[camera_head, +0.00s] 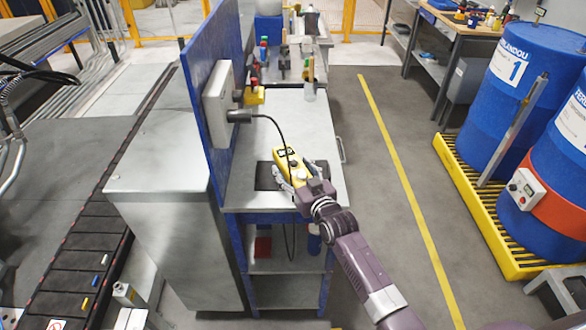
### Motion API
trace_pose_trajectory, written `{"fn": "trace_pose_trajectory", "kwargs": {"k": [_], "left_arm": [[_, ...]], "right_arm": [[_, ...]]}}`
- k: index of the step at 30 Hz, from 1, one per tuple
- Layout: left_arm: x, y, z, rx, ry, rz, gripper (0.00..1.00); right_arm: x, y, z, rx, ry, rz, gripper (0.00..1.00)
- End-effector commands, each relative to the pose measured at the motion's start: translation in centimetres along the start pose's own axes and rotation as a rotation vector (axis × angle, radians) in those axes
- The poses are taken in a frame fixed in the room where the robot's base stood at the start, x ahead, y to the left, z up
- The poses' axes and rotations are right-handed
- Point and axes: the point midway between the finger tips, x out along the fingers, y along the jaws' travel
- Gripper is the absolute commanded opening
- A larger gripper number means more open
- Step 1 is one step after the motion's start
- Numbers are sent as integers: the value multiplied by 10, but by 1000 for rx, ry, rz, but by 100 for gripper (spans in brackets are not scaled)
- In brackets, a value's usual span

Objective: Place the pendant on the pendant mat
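The yellow pendant (285,160) is at the front part of the grey bench top, over the black pendant mat (265,177). A black cable runs from it up to a grey box on the blue panel. My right gripper (298,174) is at the pendant's near end, with a finger on each side of it. I cannot tell whether the fingers press on it or stand slightly apart. The pendant and gripper hide part of the mat, and whether the pendant touches the mat is unclear. My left gripper is not in view.
The grey box (218,105) is on the blue panel (208,65) left of the bench (262,140). Small tools and bottles stand at the bench's far end. A conveyor (75,255) runs at left. Blue barrels (520,85) stand at right. The floor between bench and barrels is clear.

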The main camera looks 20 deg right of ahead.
Motion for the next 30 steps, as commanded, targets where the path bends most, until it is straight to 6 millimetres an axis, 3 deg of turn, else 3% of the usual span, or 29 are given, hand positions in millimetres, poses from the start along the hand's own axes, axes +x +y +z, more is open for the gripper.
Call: {"fn": "trace_pose_trajectory", "kwargs": {"k": [8,21,30], "left_arm": [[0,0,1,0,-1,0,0],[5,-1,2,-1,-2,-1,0],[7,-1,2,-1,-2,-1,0]], "right_arm": [[-12,0,-1,0,0,0,62],[-91,0,0,0,-1,0,62],[-119,0,-2,-1,0,0,62]]}}
